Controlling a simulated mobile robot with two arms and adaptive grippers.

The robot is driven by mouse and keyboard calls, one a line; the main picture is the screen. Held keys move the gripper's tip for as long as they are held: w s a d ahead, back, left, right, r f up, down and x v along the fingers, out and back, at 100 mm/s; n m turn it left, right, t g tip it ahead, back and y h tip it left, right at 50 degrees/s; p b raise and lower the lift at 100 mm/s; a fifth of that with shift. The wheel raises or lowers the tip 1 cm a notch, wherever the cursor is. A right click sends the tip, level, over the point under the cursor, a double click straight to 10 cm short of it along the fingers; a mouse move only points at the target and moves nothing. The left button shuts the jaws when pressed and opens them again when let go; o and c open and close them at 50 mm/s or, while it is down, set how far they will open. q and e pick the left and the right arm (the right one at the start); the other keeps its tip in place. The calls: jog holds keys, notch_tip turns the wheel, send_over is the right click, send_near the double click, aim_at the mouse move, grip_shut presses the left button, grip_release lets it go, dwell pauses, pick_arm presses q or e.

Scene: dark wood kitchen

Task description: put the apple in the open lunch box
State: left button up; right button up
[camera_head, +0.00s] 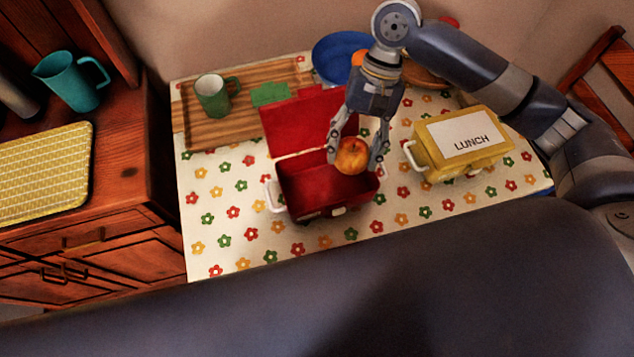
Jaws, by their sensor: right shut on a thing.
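My right gripper (355,150) comes down from the upper right and is shut on an orange-red apple (351,158). It holds the apple over the right part of the open red lunch box (303,203). The box stands on the flowered tablecloth, its lid (295,122) tilted up at the back and its inside showing red at the left. The gripper and apple hide part of the box's right side and the lid's right edge. I cannot tell the exact height of the apple above the box floor. My left gripper is not in view.
A closed yellow box marked LUNCH (431,166) stands to the right. A wooden cabinet (110,180) borders the table's left side.

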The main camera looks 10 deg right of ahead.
jog(key=w+a+m+t+y+p, duration=0.1)
jog(key=a+m+p, duration=0.3)
jog(key=p, duration=0.2)
jog(key=m+p, duration=0.1)
send_near(320, 191)
jog(key=shift+s+a+f+t, duration=0.1)
jog(key=shift+s+a+t, duration=0.3)
jog(key=shift+s+a, duration=0.35)
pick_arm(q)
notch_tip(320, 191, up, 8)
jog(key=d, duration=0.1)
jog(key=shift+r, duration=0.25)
pick_arm(e)
jog(key=shift+w+f, duration=0.1)
jog(key=shift+f, duration=1.8)
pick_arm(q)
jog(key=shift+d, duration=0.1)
pick_arm(e)
jog(key=shift+f, duration=0.1)
jog(key=o, duration=0.9)
jog(key=shift+c, duration=0.2)
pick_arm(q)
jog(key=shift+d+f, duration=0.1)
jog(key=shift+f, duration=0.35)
pick_arm(e)
jog(key=v, duration=1.2)
